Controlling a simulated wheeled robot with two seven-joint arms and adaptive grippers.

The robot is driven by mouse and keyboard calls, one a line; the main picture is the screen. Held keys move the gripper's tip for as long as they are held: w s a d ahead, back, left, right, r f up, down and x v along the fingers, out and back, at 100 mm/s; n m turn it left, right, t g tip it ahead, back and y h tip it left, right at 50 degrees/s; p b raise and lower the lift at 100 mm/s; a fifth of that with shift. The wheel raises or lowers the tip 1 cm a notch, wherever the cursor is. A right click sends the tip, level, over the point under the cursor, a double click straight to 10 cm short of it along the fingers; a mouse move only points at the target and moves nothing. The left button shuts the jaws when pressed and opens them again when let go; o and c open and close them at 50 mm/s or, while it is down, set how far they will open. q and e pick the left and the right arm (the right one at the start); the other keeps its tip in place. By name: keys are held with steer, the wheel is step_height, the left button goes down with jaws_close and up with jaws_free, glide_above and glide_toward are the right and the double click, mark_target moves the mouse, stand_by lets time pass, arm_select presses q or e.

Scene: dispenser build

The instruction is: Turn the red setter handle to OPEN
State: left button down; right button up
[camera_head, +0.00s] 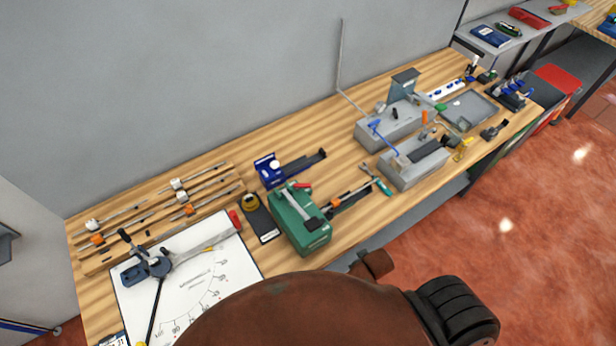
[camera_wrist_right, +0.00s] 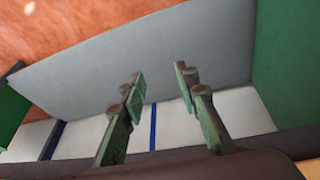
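A green box-shaped device (camera_head: 311,236) stands on the wooden bench (camera_head: 340,225), near the middle of the head view. A small red handle (camera_head: 302,185) shows at its far end, beside a pale lever (camera_head: 294,203) on its top. No OPEN mark can be read at this size, and I cannot tell how the handle is set. My right gripper (camera_wrist_right: 160,82) shows in the right wrist view with its green fingers apart and nothing between them. It is not near the device in that view. My left gripper is not in view.
A white sheet with a dial scale (camera_head: 215,285) lies left of the green device. A blue device (camera_head: 268,170) stands behind it, grey blocks (camera_head: 420,165) to its right. The wrist view shows a grey panel (camera_wrist_right: 160,60) and a blue floor line (camera_wrist_right: 153,128).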

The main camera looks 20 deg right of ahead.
step_height(320, 180, up, 14)
steer(key=p, duration=0.2)
steer(key=w+d+r+n+t+h, duration=0.1)
steer(key=w+d+r+n+t, duration=0.15)
steer(key=w+r, duration=0.35)
steer(key=w+d+r+n+t+h, duration=0.1)
steer(key=w+d+r+t+h, duration=0.15)
steer(key=w+r+t, duration=0.4)
steer(key=w+a+r+n+t+y, duration=0.15)
steer(key=w+r+n+t, duration=0.35)
steer(key=w+r, duration=0.7)
steer(key=w+a+r+n+t+y, duration=0.35)
steer(key=a+r+n+y, duration=0.25)
steer(key=a+r+n, duration=0.4)
steer(key=a+r+n+g+y, duration=0.4)
steer(key=a+n+g+y, duration=0.3)
steer(key=a+n+y, duration=0.65)
steer(key=n+g+h, duration=1.2)
steer(key=n+h, duration=0.1)
steer(key=n, duration=0.3)
glide_toward(305, 185)
steer(key=p+x, duration=0.2)
steer(key=x, duration=0.6)
steer(key=shift+d, duration=0.1)
